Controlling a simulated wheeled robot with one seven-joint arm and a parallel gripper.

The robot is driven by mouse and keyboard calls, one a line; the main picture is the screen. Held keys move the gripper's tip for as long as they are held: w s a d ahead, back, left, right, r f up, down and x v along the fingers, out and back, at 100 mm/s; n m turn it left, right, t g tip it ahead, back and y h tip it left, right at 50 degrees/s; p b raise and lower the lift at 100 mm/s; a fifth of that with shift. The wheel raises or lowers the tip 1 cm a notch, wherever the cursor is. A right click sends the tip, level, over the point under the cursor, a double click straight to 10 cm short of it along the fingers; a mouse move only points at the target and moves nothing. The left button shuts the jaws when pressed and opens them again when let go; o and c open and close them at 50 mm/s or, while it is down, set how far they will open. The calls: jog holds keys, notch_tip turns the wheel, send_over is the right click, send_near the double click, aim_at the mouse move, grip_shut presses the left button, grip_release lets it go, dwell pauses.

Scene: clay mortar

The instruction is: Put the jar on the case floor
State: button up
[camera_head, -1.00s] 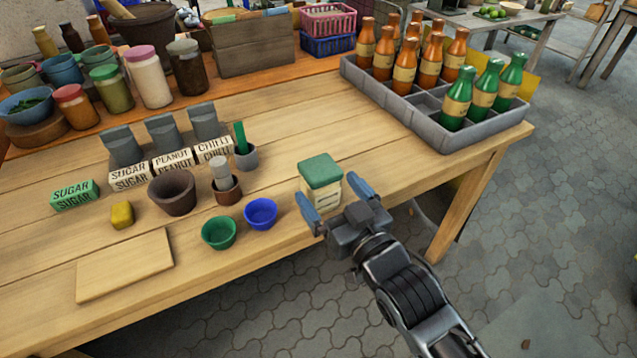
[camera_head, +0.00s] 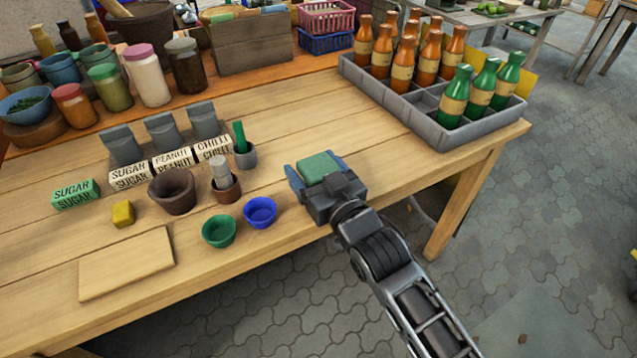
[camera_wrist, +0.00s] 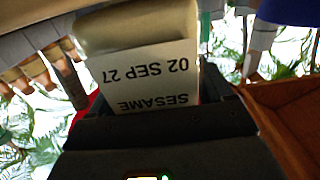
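The jar (camera_head: 319,168) has a green lid and stands near the table's front edge in the head view, its lower part hidden by my gripper. In the wrist view the jar (camera_wrist: 147,75) shows a white label reading SESAME, 02 SEP 27, upside down. My gripper (camera_head: 316,164) has its blue fingers on both sides of the jar; whether they press on it I cannot tell. The grey case (camera_head: 443,139) stands at the table's right end with orange bottles behind and green bottles at the right. Some front-left compartments look empty.
A blue cup (camera_head: 260,211), a green cup (camera_head: 219,231) and a brown pot (camera_head: 173,191) stand left of the jar. A wooden board (camera_head: 126,264) lies at the front left. The tabletop between the jar and the case is clear.

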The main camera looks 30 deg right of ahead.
jog(key=c, duration=1)
jog(key=shift+r, duration=0.1)
